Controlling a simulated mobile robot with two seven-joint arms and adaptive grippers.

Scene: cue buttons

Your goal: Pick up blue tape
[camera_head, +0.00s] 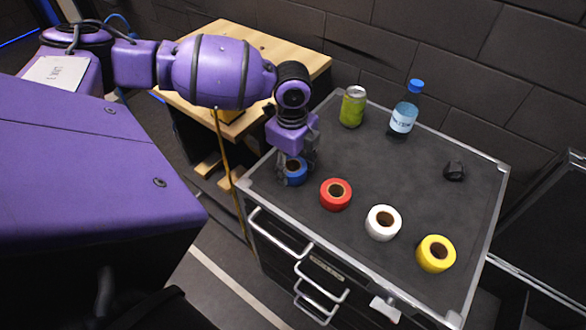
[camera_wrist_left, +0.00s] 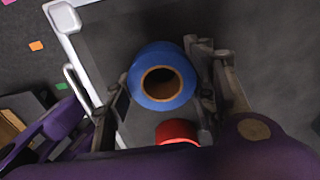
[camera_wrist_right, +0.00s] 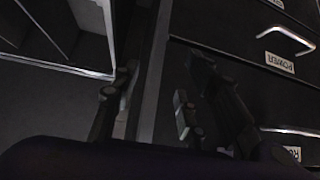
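The blue tape (camera_head: 295,171) is a roll lying near the left front corner of the dark cabinet top. My left gripper (camera_head: 297,163) points down over it. In the left wrist view, the blue tape (camera_wrist_left: 162,76) sits between the two fingers (camera_wrist_left: 158,82), which stand apart on either side of it; firm contact is not clear. The gripper partly hides the roll in the head view. My right gripper (camera_wrist_right: 153,108) is open and empty beside the cabinet's drawer fronts.
Red tape (camera_head: 336,194), white tape (camera_head: 383,222) and yellow tape (camera_head: 436,253) lie in a row to the right. A green can (camera_head: 353,107), a water bottle (camera_head: 404,112) and a small black object (camera_head: 455,170) stand farther back. The middle of the cabinet top (camera_head: 390,165) is clear.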

